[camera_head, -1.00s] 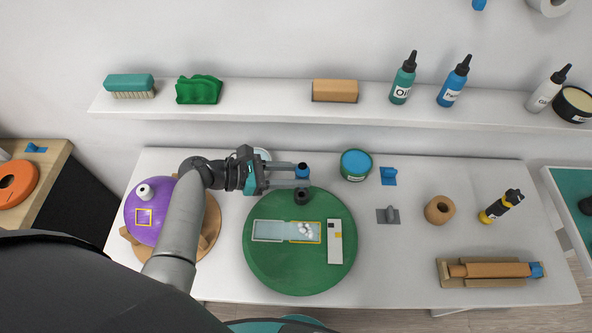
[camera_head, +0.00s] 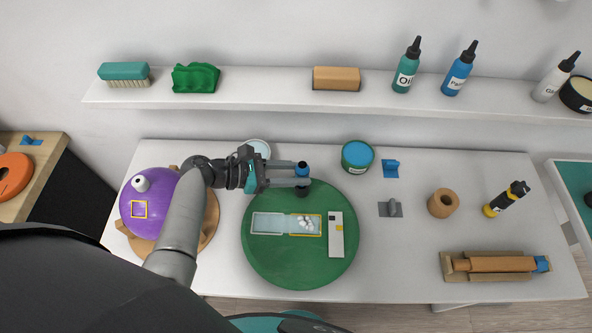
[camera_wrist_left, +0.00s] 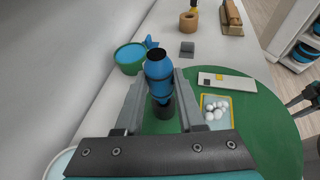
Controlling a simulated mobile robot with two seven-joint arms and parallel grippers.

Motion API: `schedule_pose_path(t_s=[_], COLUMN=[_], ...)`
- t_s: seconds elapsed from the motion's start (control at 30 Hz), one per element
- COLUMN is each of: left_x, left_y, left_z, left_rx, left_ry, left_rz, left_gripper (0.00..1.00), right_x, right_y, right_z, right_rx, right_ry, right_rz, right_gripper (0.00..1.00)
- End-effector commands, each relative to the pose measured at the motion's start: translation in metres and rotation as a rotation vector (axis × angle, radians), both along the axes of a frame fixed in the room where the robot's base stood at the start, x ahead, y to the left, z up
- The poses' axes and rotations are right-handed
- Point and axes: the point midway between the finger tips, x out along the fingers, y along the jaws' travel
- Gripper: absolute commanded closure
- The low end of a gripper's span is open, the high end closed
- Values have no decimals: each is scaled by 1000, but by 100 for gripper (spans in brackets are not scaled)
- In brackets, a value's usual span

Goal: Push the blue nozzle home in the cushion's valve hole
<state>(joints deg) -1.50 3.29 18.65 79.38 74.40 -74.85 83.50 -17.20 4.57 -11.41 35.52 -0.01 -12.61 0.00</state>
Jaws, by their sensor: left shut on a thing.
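The green round cushion (camera_head: 270,265) lies flat in the middle of the table. A dark valve (camera_head: 302,191) stands at its far edge and also shows in the left wrist view (camera_wrist_left: 163,108). My left gripper (camera_head: 305,175) is shut on the blue nozzle (camera_head: 302,168), which stands upright between the fingers in the left wrist view (camera_wrist_left: 158,75). The nozzle's lower end is at the dark valve's mouth. I cannot tell how deep it sits, as the fingers partly hide the joint. A dark part at the left wrist view's right edge looks like my right gripper (camera_wrist_left: 303,96).
A purple ball (camera_head: 148,220) on a wooden stand is at the left. A shelf (camera_head: 270,85) runs behind.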

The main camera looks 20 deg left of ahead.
Motion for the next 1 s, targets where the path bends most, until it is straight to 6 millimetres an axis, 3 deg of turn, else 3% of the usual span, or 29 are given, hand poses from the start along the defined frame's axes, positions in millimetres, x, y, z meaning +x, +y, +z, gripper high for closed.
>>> schedule_pose_path(t_s=[1.0], left_x=[0], left_y=[0], left_z=[-28], left_rx=[0], left_ry=[-1], left_rz=[0], left_gripper=[100], right_x=[0], right_y=[0], right_z=[-18], right_rx=[0], right_ry=[0], right_rz=[2], right_gripper=[50])
